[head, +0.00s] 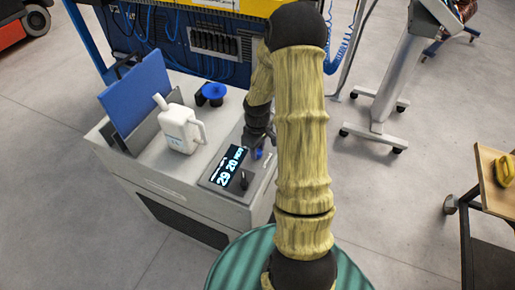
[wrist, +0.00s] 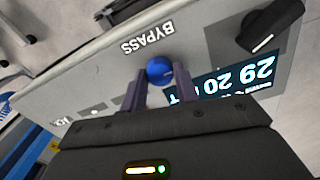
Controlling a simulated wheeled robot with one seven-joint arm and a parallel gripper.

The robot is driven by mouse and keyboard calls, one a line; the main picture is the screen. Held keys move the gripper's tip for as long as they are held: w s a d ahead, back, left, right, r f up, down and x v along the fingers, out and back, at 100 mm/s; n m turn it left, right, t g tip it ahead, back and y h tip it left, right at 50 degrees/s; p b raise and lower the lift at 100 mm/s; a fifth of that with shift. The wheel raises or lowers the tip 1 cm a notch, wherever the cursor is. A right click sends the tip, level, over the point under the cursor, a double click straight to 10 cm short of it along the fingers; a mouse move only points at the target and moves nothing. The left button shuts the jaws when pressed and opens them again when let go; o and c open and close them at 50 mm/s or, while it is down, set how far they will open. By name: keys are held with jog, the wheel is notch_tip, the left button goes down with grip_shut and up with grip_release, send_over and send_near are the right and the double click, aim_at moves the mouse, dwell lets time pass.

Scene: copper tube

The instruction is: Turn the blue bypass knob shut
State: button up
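The blue bypass knob (wrist: 159,70) sits on the grey control panel beside the printed word BYPASS in the wrist view. In the head view the knob (head: 258,154) shows small at the panel's right end, just below my gripper (head: 259,142). In the wrist view my gripper (wrist: 158,90) has one finger on each side of the knob, with the fingers apart. A narrow gap seems to show beside the knob, but I cannot tell whether either finger touches it.
A black knob (wrist: 272,27) and a lit display (wrist: 225,80) share the panel. On the cabinet top (head: 150,160) stand a white jug (head: 180,130), a blue cup-like part (head: 212,94) and an upright blue plate (head: 137,92). A wheeled stand (head: 385,95) is at the right.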

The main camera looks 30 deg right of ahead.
jog(key=shift+m, duration=0.5)
jog(key=m+b, duration=0.1)
jog(key=m, duration=1.1)
jog(key=shift+m, duration=2.5)
jog(key=o, duration=1)
jog(key=shift+r, duration=0.15)
